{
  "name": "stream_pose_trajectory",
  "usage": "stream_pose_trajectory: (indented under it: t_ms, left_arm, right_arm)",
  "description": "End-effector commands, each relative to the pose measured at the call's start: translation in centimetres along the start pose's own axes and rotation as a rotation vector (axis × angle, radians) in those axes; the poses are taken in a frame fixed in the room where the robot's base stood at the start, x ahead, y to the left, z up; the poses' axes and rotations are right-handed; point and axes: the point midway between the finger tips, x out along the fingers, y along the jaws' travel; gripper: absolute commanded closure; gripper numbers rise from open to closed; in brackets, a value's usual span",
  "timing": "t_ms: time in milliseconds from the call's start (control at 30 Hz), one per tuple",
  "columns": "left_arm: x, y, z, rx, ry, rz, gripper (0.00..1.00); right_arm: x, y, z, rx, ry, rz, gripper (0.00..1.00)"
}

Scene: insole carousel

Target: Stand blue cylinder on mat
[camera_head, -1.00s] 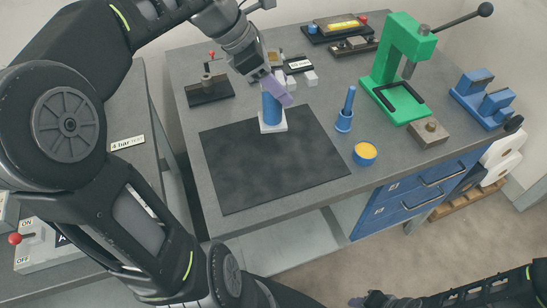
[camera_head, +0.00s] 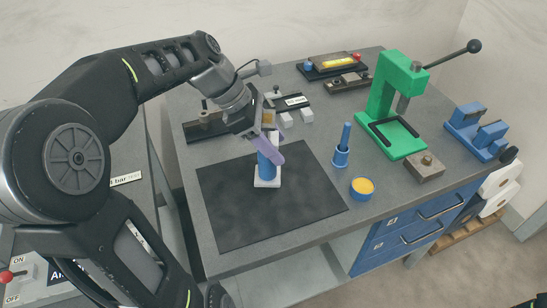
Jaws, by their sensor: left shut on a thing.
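The blue cylinder (camera_head: 264,169) is upright, with a white square foot (camera_head: 267,183) at its lower end and a pale part (camera_head: 274,137) near its top. My left gripper (camera_head: 269,152), with purple fingers, is shut on its upper part and hides some of it. The foot shows over the back part of the black mat (camera_head: 275,220), inside the mat's outline. I cannot tell whether it touches the mat or is slightly above it. My right gripper is not in view.
A blue stepped post (camera_head: 342,150) and a blue cup with yellow content (camera_head: 362,188) stand right of the mat. A green press (camera_head: 390,110) and a metal block (camera_head: 425,168) are farther right. Small white blocks (camera_head: 306,116) lie behind. The mat's front is clear.

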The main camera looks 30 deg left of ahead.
Motion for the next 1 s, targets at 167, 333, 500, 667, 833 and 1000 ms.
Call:
stream_pose_trajectory:
  t_ms: [167, 333, 500, 667, 833, 1000]
  left_arm:
    - [0.2, 0.1, -0.1, 0.001, -0.001, 0.005, 1.00]
    - [0.2, 0.1, -0.1, 0.001, -0.001, 0.004, 1.00]
    - [1.5, 0.0, -0.9, -0.001, 0.000, 0.001, 1.00]
    - [3.1, 0.0, -1.9, 0.000, 0.000, 0.001, 1.00]
    - [3.4, 0.1, -2.1, 0.002, 0.000, 0.004, 1.00]
    - [3.5, 0.0, -2.2, 0.001, 0.001, 0.002, 0.40]
  right_arm:
    - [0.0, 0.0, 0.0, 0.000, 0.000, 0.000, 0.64]
    - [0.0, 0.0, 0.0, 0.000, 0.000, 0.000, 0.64]
    - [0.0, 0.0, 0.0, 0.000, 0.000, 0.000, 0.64]
    - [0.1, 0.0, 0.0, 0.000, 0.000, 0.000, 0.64]
    - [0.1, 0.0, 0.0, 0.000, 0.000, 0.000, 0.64]
    - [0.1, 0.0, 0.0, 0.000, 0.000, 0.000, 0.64]
